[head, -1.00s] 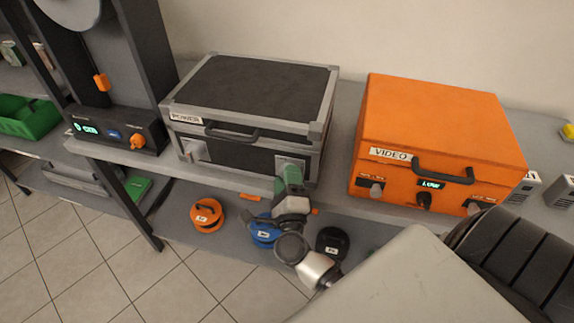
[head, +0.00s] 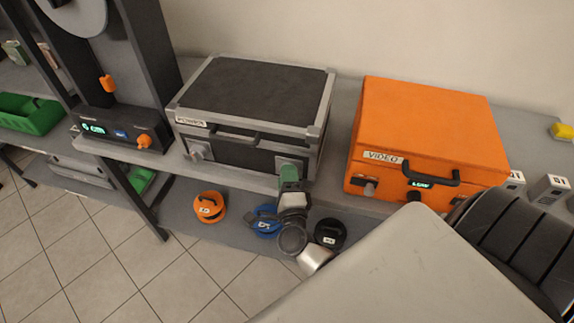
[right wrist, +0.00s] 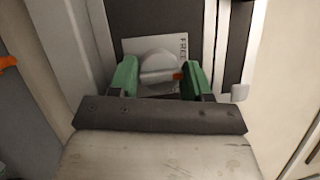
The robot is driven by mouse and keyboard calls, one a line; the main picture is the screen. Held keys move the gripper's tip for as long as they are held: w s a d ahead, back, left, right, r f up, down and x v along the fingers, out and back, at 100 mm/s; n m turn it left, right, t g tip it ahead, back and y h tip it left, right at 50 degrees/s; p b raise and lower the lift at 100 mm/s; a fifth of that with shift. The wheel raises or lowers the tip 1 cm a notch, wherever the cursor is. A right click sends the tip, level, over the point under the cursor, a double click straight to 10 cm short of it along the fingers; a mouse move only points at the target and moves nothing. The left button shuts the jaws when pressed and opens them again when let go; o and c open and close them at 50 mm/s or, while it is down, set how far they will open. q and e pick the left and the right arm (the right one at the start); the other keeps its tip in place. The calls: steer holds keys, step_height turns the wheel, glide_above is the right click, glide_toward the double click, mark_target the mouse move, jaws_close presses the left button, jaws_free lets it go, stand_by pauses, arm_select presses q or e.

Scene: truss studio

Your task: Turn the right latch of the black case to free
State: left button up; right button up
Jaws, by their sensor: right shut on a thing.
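The black case (head: 252,95) with grey edges and a POWER label stands closed on the shelf. Its right latch is a pale round knob (right wrist: 157,64) on a white plate with lettering that looks like FREE, partly hidden. An orange mark on the knob sits at its right side in the right wrist view, below the lettering. My right gripper (right wrist: 158,78) has its green fingers on both sides of the knob, shut on it. In the head view the right gripper (head: 289,174) is at the case's front right, covering most of the latch. My left gripper is not in view.
The case's left latch (head: 201,152) and handle (head: 222,134) are clear. An orange VIDEO case (head: 430,125) stands to the right. Orange (head: 210,207), blue and black (head: 329,233) reels lie on the lower shelf. A device with a screen (head: 120,133) stands left.

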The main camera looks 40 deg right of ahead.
steer(key=o, duration=0.9)
steer(key=shift+c, duration=0.2)
steer(key=b+v, duration=0.2)
steer(key=v, duration=0.9)
steer(key=shift+w+f, duration=0.1)
steer(key=s+a+f+n+g+y, duration=0.25)
steer(key=f+n, duration=0.35)
steer(key=f, duration=0.3)
steer(key=s+a+f+n+g+y, duration=0.15)
steer(key=f+n+y, duration=0.35)
steer(key=f, duration=0.5)
steer(key=s+a+f+n+g+y, duration=0.2)
steer(key=f+n+y, duration=0.1)
steer(key=f+n, duration=0.5)
steer(key=s+d+f+n+g+h, duration=0.1)
steer(key=s+d+f+n+g, duration=0.2)
steer(key=s+f, duration=0.5)
steer(key=s+d+f+n+g, duration=0.3)
steer(key=s+f+n+g, duration=0.2)
steer(key=s, duration=0.9)
step_height(320, 180, down, 3)
steer(key=shift+f+n+g+h, duration=0.15)
steer(key=shift+n+g+h, duration=0.2)
steer(key=shift+g, duration=0.85)
